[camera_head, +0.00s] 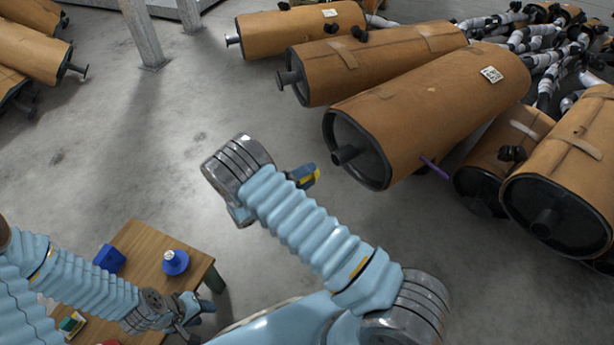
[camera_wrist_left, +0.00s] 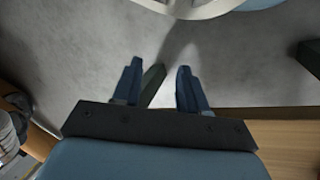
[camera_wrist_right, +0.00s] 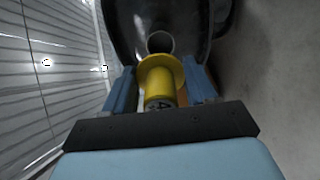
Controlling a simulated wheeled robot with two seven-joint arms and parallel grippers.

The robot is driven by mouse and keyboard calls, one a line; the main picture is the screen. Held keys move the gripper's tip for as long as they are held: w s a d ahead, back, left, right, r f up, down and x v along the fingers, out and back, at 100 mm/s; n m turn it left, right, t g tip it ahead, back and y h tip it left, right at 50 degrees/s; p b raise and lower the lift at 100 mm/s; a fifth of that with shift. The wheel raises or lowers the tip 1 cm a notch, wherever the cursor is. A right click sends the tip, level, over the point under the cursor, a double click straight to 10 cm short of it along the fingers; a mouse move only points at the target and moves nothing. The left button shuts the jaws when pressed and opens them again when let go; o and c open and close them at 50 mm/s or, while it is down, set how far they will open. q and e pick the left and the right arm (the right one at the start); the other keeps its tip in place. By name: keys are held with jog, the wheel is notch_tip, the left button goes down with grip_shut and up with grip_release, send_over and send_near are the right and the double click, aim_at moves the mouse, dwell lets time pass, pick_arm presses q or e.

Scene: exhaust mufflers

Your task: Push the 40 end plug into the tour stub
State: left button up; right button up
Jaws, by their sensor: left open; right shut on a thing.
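My right gripper (camera_head: 308,176) is shut on a yellow flanged plug (camera_wrist_right: 160,78), also partly seen in the head view (camera_head: 303,176). In the right wrist view the fingers (camera_wrist_right: 160,85) hold it on both sides, with its flange toward a round stub opening (camera_wrist_right: 160,41) on a dark muffler end. Flange and stub look very close; I cannot tell if they touch. In the head view the nearest muffler's stub (camera_head: 348,154) lies just right of the plug. My left gripper (camera_head: 203,310) is open and empty beside the small table; its fingers show in the left wrist view (camera_wrist_left: 157,82).
The wooden table (camera_head: 147,240) at lower left carries a blue block (camera_head: 109,258) and a blue flanged piece (camera_head: 175,263). Brown wrapped mufflers (camera_head: 430,110) fill the right side. A thin purple rod (camera_head: 434,168) stands out beside the nearest one. Grey floor lies between.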

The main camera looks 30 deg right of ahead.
jog(key=shift+a+f, duration=0.1)
jog(key=shift+d, duration=0.25)
jog(key=shift+w+d+b, duration=0.2)
jog(key=shift+d, duration=1.15)
jog(key=shift+w+d+b, duration=0.2)
jog(key=shift+d, duration=1.1)
jog(key=shift+b, duration=0.55)
jog(key=shift+w+d+b, duration=0.15)
jog(key=shift+d, duration=0.55)
jog(key=shift+w+d+b, duration=0.1)
jog(key=shift+d+b, duration=0.05)
jog(key=shift+d, duration=0.55)
jog(key=o, duration=1.1)
jog(key=shift+o, duration=0.2)
